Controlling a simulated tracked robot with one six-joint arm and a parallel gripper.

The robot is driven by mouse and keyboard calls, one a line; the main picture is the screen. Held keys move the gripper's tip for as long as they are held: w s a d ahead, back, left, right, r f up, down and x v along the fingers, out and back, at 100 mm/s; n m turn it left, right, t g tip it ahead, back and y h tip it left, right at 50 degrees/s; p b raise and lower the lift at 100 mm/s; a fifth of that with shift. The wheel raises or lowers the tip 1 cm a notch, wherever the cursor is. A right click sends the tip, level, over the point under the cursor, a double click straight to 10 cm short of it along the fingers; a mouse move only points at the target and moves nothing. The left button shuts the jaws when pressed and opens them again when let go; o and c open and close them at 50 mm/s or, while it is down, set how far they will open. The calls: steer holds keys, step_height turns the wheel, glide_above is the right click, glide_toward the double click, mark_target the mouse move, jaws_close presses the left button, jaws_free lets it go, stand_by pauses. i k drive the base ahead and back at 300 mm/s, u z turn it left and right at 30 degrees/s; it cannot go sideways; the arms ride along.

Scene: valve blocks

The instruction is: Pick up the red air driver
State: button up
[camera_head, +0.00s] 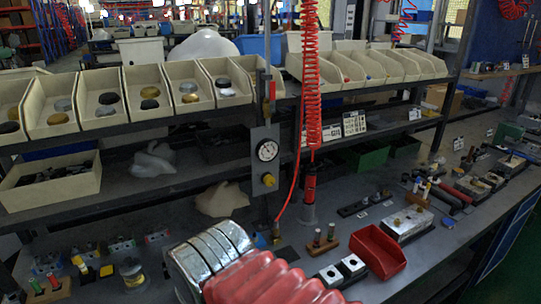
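The red air driver (310,184) stands upright at the middle of the workbench, its lower end in a grey round holder (309,212). A coiled red hose (311,90) hangs down to its top from above. A thinner straight red hose runs beside it toward the bench. My gripper's fingers cannot be made out in this view. A silver ribbed part and a red ribbed part fill the bottom centre, close to the camera and in front of the bench; I cannot tell exactly what they are.
A pressure gauge on a grey plate (265,151) stands left of the driver. A red bin (377,251) and a metal valve block (406,224) lie to the right. A shelf with beige bins (155,120) runs above the bench. Bare bench shows just right of the driver.

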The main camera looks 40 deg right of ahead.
mark_target(310, 180)
steer(key=z, duration=1.3)
steer(key=k, duration=1.1)
steer(key=z, duration=0.3)
steer(key=i, duration=1.05)
